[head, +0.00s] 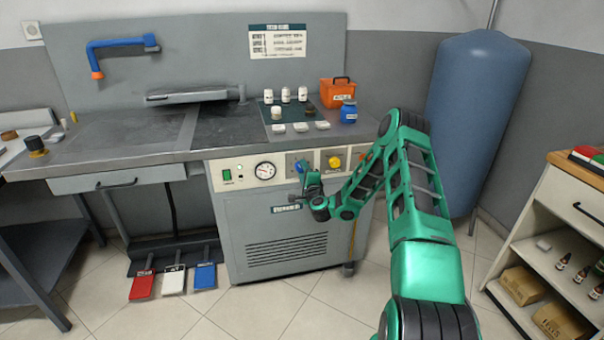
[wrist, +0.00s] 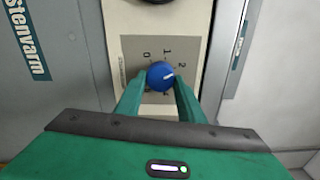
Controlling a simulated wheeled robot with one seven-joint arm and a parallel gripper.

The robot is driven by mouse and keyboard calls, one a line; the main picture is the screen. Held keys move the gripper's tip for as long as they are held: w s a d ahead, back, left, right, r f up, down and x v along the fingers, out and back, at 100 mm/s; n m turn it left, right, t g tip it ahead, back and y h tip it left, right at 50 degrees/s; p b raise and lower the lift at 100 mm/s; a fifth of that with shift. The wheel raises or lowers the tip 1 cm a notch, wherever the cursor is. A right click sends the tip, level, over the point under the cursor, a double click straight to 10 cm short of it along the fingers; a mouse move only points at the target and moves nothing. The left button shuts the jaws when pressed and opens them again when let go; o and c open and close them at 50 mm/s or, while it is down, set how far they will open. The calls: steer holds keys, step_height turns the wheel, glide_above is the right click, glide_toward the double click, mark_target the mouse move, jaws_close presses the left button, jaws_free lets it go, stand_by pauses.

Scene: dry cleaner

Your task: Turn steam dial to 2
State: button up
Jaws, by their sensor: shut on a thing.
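The blue steam dial (wrist: 160,75) sits on a grey plate (wrist: 133,50) marked 0, 1 and 2. Its white pointer mark points right and slightly up, close to the direction of the 2. My gripper (wrist: 160,88) has one finger on each side of the dial and is shut on it. In the head view my gripper (head: 304,178) is at the front panel of the steam cabinet (head: 270,235). The dial (head: 299,166) shows there as a small blue spot, partly hidden by the gripper.
A pressure gauge (head: 265,171) and a green switch (head: 227,175) are left of the dial. A yellow knob (head: 335,162) is to its right, close to my arm. Bottles and an orange box (head: 337,93) stand on the table above. Coloured pedals (head: 173,280) lie on the floor.

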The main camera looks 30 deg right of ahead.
steer(key=shift+s+d+f, duration=0.1)
steer(key=shift+d+f, duration=0.05)
steer(key=shift+f, duration=0.05)
stand_by(0.4)
steer(key=o, duration=1)
steer(key=shift+r, duration=0.1)
